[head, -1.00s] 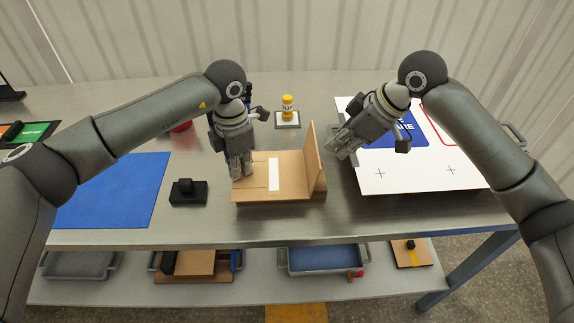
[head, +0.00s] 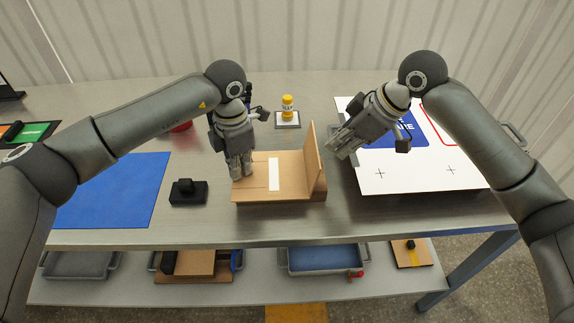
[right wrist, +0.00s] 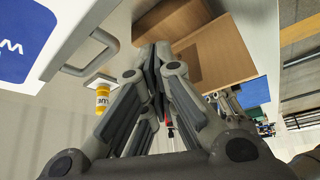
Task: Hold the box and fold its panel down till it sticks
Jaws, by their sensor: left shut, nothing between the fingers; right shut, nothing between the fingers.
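The brown cardboard box (head: 258,195) lies on the metal table with a white strip (head: 274,174) on its top. Its panel (head: 313,155) stands up at the right end, leaning slightly left over the top. My left gripper (head: 241,174) is shut, pointing down with its fingertips at the box's left part. It seems to rest on the top; exact contact is hard to tell. My right gripper (head: 338,150) is shut and empty, just right of the panel, with a small gap in the head view. In the right wrist view, its closed fingers (right wrist: 155,60) are beside the brown cardboard (right wrist: 215,50).
A black stamp-like block (head: 188,192) and a blue mat (head: 112,190) lie left of the box. A yellow bottle (head: 288,107) stands behind it. A white printed board (head: 420,178) lies to the right. Trays sit on the lower shelf.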

